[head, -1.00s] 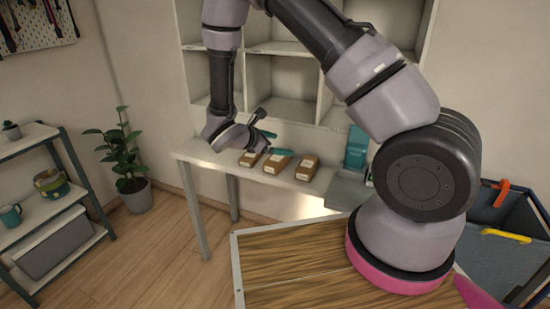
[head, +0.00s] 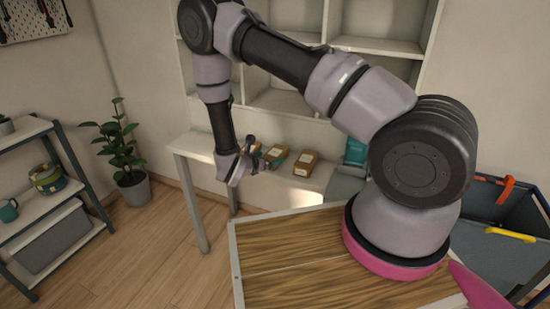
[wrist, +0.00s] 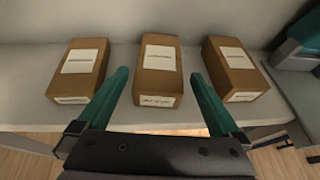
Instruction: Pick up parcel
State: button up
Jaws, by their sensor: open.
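Three brown cardboard parcels with white labels stand in a row on a narrow pale table. In the wrist view they are the left parcel (wrist: 78,72), the middle parcel (wrist: 159,70) and the right parcel (wrist: 236,70). In the head view the middle parcel (head: 276,155) and right parcel (head: 306,163) show clearly; the left one is largely hidden by my gripper. My gripper (wrist: 160,88) is open and empty, its teal fingers on either side of the middle parcel's near end in the picture. I cannot tell whether they touch it.
The table (head: 190,146) stands below a white cubby shelf (head: 270,95). A teal device (head: 355,152) is at the table's right. A bin (head: 500,240) with orange and yellow items stands at right. A plant (head: 122,150) and shelf rack (head: 40,190) are at left.

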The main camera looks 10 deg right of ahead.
aim_at(272, 155)
jog(key=shift+r+x, duration=0.2)
jog(key=shift+x, duration=1.75)
jog(key=shift+w, duration=0.1)
jog(key=c, duration=1.3)
jog(key=shift+o, duration=0.2)
jog(key=shift+r, duration=0.1)
